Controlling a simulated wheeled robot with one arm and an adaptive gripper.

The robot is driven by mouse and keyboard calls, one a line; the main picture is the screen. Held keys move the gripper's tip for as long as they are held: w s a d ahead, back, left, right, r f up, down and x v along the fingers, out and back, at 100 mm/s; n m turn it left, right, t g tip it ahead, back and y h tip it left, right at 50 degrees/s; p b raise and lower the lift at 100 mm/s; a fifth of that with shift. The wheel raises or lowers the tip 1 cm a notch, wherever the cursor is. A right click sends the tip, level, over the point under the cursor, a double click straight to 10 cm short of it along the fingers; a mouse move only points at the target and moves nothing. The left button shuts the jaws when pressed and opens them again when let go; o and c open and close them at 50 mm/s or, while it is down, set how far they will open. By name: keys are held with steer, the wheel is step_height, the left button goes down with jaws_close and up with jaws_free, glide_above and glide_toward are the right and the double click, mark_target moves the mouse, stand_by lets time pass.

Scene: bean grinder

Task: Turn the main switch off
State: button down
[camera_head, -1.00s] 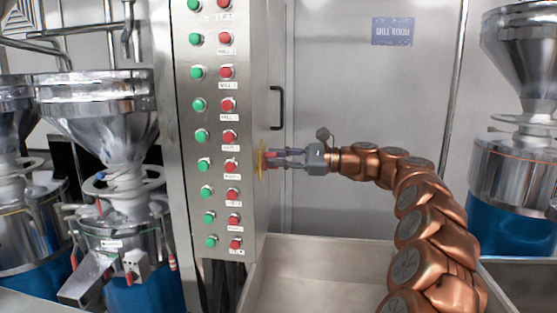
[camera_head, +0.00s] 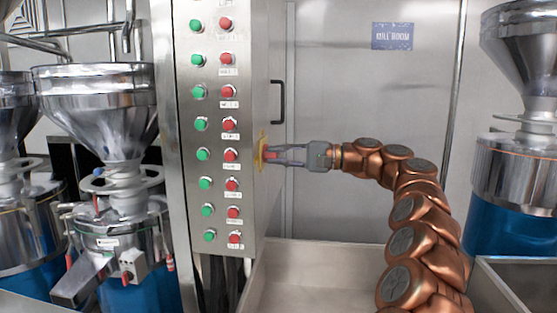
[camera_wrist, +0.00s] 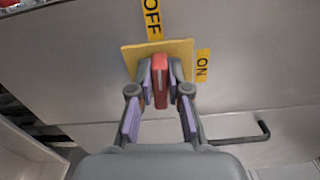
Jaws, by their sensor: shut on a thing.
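The main switch is a red handle (camera_wrist: 160,80) on a yellow plate (camera_wrist: 130,55), mounted on the side of the metal control cabinet (camera_head: 262,200). In the wrist view the handle lies between my two fingers, in line with the OFF label (camera_wrist: 152,18). The ON label (camera_wrist: 202,66) is to the right of the plate. My gripper (camera_wrist: 160,88) is shut on the red handle. In the head view my gripper (camera_head: 278,155) reaches the switch from the right, and the plate (camera_head: 262,150) shows edge-on.
The cabinet front has columns of green and red buttons. A black door handle (camera_head: 281,102) is behind the switch, also at lower right in the wrist view (camera_wrist: 245,137). Steel mills stand left (camera_head: 100,110) and right (camera_head: 522,120). A metal trough (camera_head: 310,270) lies below my arm.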

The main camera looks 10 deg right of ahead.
steer(key=shift+f+n, duration=0.2)
steer(key=shift+n, duration=0.4)
steer(key=c, duration=1.1)
jaws_free()
steer(key=v, duration=1.2)
steer(key=shift+a+r, duration=0.1)
